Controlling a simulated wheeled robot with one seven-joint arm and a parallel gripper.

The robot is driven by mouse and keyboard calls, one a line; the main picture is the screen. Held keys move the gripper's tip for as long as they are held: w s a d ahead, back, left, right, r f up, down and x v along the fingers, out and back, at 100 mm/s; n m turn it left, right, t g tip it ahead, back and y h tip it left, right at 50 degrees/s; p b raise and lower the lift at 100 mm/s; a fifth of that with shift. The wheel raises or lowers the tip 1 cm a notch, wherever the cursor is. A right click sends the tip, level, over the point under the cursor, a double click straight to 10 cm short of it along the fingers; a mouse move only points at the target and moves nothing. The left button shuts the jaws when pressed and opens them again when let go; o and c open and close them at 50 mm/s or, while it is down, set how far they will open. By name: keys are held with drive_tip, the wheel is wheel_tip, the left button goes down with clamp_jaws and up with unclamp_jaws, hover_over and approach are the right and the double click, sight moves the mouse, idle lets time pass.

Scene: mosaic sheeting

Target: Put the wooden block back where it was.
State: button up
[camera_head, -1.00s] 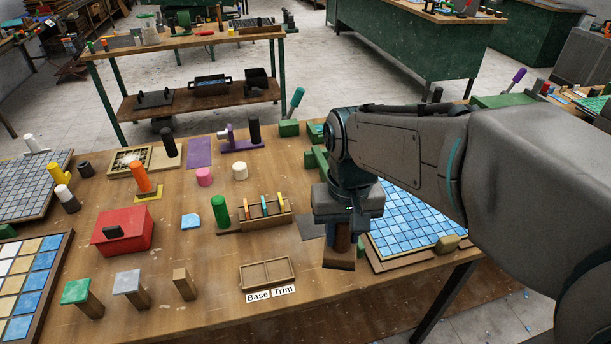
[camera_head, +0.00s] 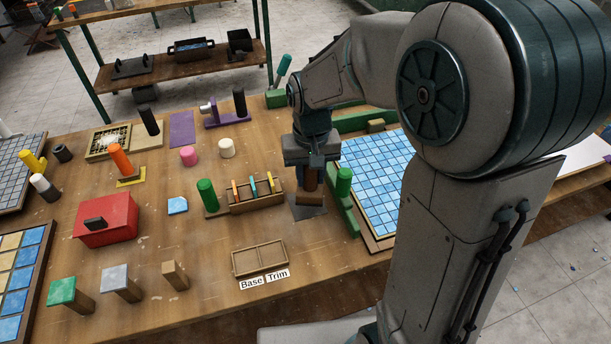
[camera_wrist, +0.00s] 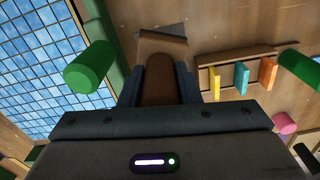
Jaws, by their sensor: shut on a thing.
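My gripper (camera_head: 311,168) is shut on the brown handle (camera_wrist: 160,78) of the wooden block (camera_head: 304,197). The wrist view shows the block (camera_wrist: 160,46) beyond the fingers, below the round handle. A dark grey square patch (camera_head: 312,213) lies on the bench under and around the block, partly hidden by it. I cannot tell whether the block touches the patch or hangs just above it. The patch also shows past the block in the wrist view (camera_wrist: 174,29).
A green cylinder (camera_head: 344,182) and green rail (camera_head: 343,207) stand close on the right, beside the blue mosaic sheet (camera_head: 378,178). A wooden rack (camera_head: 257,199) with coloured sticks is close on the left. An empty two-part tray (camera_head: 259,260) labelled Base and Trim lies in front.

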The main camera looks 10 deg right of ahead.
sight(307, 184)
drive_tip(key=shift+w+a+f, duration=0.15)
drive_tip(key=shift+w+f, duration=0.2)
drive_tip(key=shift+w, duration=0.2)
drive_tip(key=shift+w+a+f, duration=0.1)
drive_tip(key=shift+w+f, duration=0.2)
drive_tip(key=shift+w, duration=0.2)
drive_tip(key=shift+f+p, duration=0.35)
drive_tip(key=shift+f, duration=1.6)
drive_tip(key=shift+f, duration=0.15)
drive_tip(key=o, duration=0.9)
